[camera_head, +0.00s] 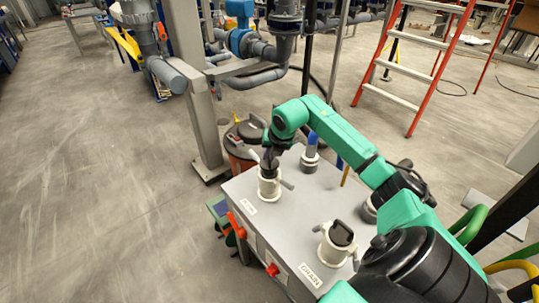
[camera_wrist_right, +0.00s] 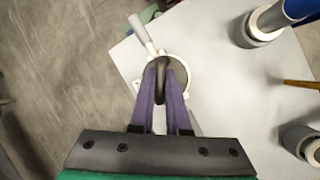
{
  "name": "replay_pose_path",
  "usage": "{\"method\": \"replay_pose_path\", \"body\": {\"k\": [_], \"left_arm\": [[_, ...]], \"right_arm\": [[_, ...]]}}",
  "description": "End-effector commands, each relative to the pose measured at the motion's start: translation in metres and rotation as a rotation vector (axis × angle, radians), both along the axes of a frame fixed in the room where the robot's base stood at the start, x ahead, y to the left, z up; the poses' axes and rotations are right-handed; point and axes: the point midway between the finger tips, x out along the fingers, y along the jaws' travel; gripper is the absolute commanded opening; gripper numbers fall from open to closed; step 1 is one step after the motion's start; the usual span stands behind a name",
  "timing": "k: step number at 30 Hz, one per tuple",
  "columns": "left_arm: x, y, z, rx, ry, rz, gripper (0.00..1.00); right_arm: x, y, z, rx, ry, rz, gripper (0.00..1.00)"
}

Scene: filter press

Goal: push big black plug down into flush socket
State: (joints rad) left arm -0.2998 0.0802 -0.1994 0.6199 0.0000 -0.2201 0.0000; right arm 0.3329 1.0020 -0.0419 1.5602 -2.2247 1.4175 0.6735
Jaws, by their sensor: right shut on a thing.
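In the right wrist view the purple fingers (camera_wrist_right: 162,88) are shut on the dark handle of the big black plug (camera_wrist_right: 161,68). The plug is over the pale socket ring (camera_wrist_right: 181,72). How deep it sits is hidden by the fingers. My left gripper is in neither view.
The grey cabinet top (camera_head: 300,205) also carries a socket marked DRAIN (camera_head: 334,252) with a black plug in it, and a blue-topped fitting (camera_head: 310,153) behind. A red stepladder (camera_head: 425,80) stands farther back.

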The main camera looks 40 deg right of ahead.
Motion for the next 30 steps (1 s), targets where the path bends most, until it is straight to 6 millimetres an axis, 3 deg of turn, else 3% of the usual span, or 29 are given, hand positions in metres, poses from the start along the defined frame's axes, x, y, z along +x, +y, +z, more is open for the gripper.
{"method": "replay_pose_path", "body": {"k": [21, 22, 24, 30], "left_arm": [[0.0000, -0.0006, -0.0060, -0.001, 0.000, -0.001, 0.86], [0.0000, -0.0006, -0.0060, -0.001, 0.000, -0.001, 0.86], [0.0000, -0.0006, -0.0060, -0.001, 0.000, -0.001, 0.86], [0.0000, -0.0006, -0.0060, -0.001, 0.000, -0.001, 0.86]], "right_arm": [[0.0001, 0.0000, -0.0071, 0.000, 0.000, 0.000, 0.00], [0.0001, 0.0001, -0.0071, 0.000, 0.000, 0.000, 0.21], [0.0001, 0.0001, -0.0071, 0.000, 0.000, 0.000, 0.48], [0.0000, 0.0000, -0.0072, 0.000, 0.000, 0.000, 0.49]]}}
